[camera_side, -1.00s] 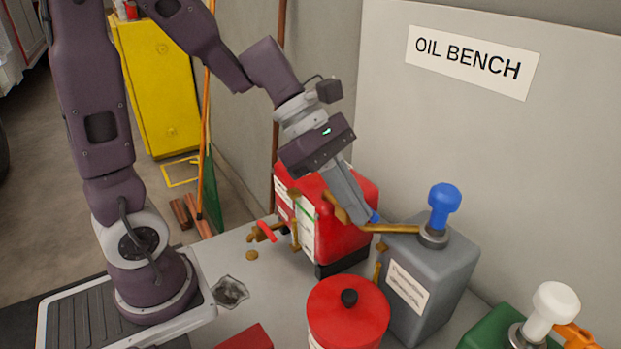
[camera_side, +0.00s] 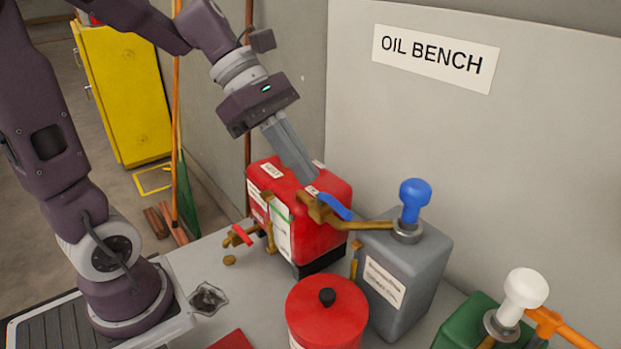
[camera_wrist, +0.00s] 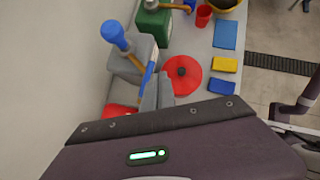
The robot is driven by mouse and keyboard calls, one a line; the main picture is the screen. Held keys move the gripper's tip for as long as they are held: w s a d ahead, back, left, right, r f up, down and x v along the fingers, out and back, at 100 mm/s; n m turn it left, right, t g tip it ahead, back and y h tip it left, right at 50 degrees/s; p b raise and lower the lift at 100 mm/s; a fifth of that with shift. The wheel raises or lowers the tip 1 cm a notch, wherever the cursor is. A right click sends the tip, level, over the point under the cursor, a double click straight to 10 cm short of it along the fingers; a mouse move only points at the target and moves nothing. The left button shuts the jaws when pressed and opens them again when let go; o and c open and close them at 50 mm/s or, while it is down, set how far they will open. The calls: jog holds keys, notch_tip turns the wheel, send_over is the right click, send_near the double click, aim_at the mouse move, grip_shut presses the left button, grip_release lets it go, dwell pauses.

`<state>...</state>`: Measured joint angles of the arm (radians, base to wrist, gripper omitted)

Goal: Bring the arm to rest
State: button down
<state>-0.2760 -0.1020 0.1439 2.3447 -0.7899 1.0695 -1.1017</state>
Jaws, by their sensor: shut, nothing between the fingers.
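My gripper (camera_side: 309,174) is shut and empty, its grey fingers pointing down and to the right. In the side view the fingertips appear in front of or over the top of the red container (camera_side: 325,228), close to a brass spout with a blue lever (camera_side: 335,206). I cannot tell whether they touch anything. The spout runs from a grey can (camera_side: 405,285) with a blue pump knob (camera_side: 415,193). In the wrist view my gripper (camera_wrist: 157,88) shows shut beside the blue lever, with the grey can (camera_wrist: 133,68) just beyond.
A round red lidded tin (camera_side: 327,308) stands in front. A green can (camera_side: 475,325) with a white knob (camera_side: 523,289) is at right. The wall with the OIL BENCH sign (camera_side: 435,59) stands behind. Blue pads and a yellow block (camera_wrist: 223,64) lie on the bench.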

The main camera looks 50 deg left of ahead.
jog(key=s+a+m+t+y, duration=0.25)
jog(key=s+m+y, duration=0.7)
jog(key=m, duration=1.65)
jog(key=d+r+m+t+h, duration=0.3)
jog(key=d+m, duration=0.2)
jog(key=m, duration=1.1)
jog(key=w+r+x, duration=0.1)
jog(key=x, duration=1.2)
jog(key=shift+w+d, duration=0.2)
jog(key=shift+w, duration=0.2)
